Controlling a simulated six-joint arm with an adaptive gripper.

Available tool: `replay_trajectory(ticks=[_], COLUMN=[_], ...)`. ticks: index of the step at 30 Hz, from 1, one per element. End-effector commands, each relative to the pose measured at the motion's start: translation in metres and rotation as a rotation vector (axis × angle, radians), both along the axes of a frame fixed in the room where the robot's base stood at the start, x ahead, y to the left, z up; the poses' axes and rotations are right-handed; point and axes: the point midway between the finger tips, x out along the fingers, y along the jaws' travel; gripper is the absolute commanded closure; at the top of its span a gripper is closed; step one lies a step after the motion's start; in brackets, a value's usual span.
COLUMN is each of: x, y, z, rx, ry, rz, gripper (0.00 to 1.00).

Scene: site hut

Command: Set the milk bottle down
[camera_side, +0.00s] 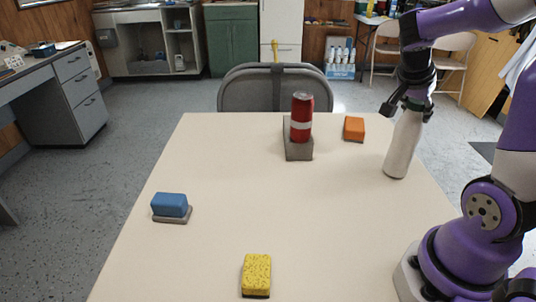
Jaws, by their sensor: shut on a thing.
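The bottle's very top is hidden by the gripper.
A red can (301,118) stands on a grey block (298,152) at the back. An orange block (354,129) lies near the bottle. A blue block (170,204) sits on a grey base at left, and a yellow sponge (256,274) is in front. The table's middle is clear.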

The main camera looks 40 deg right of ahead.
Motion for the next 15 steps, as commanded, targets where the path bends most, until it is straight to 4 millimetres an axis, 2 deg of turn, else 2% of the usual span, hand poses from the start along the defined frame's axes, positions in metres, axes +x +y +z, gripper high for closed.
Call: replay_trajectory(ticks=[11, 12, 13, 15], x=[0.0004, 0.0004, 0.0004, 0.0004], y=[0.0, 0.0001, 0.0001, 0.0], z=[-0.0047, -0.005, -0.0049, -0.0047], rx=[0.0, 0.001, 0.0, 0.0], ry=[-0.002, -0.001, -0.001, -0.001], rz=[0.001, 0.001, 0.001, 0.001], gripper=[1.0, 0.42, 0.27, 0.27])
